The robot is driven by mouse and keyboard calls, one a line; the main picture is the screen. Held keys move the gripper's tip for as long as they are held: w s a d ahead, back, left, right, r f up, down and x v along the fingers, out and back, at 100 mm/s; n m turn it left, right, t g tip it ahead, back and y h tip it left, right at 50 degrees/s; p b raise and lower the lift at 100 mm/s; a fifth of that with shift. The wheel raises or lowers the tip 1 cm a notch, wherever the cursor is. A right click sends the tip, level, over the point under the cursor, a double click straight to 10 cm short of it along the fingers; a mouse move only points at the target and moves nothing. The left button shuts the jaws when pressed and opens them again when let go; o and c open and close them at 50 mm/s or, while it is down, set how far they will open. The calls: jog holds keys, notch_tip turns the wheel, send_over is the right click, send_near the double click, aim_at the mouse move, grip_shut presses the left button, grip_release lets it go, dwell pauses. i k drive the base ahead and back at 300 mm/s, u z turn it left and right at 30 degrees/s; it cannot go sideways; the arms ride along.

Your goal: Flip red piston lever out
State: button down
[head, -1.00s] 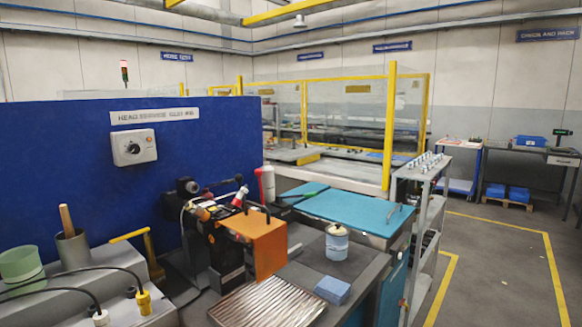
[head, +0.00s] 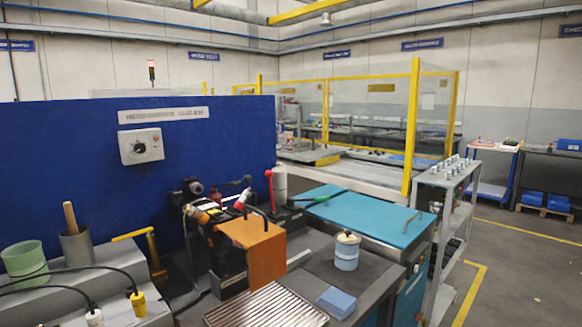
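A red lever (head: 270,190) with a round red knob stands roughly upright on the bench, just left of a white cylinder (head: 281,181). Its lower end is partly hidden behind a dark fixture (head: 226,250) with an orange guard plate (head: 266,260). A second small part with a red end (head: 243,198) sits on top of that fixture, left of the lever. I cannot tell which way the red lever swings. My gripper is not in view.
A shelf cart (head: 447,180) stands farther right. Open floor (head: 515,280) lies beyond it.

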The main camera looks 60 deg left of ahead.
aim_at(268, 173)
jog(key=u, duration=0.05)
jog(key=i, duration=2.9)
jog(key=u, duration=3.3)
jog(key=i, duration=0.95)
jog(key=u, duration=0.1)
